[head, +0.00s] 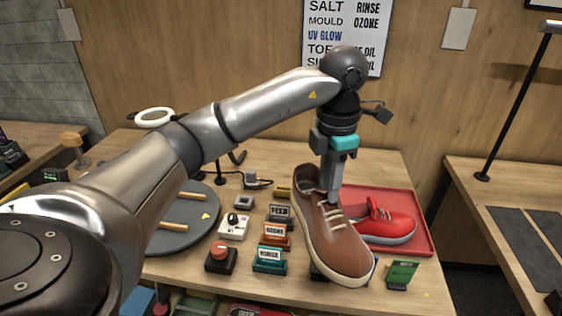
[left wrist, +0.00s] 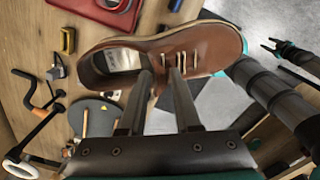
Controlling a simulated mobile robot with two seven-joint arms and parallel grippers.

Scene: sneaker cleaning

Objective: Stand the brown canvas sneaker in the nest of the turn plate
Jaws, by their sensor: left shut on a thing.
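The brown canvas sneaker (head: 333,238) has tan laces and a pale sole. My left gripper (head: 331,190) is shut on it near the laces and opening, and it hangs toe toward the front right, apparently above the table. In the left wrist view the sneaker (left wrist: 205,48) lies across the fingers (left wrist: 160,75), its opening to the left. The grey round turn plate (head: 192,238) is at the left in the head view, with wooden pegs on it, partly hidden by my left arm. It also shows in the left wrist view (left wrist: 100,118). My right gripper (left wrist: 275,45) is small at the right edge there; its jaws are unclear.
A red tray (head: 425,236) with a red sneaker (head: 385,222) is behind and right of the brown sneaker. Several labelled blocks, a red-knob box (head: 221,257) and a white switch box (head: 234,227) stand between plate and sneaker. A green card (head: 402,273) stands at front right.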

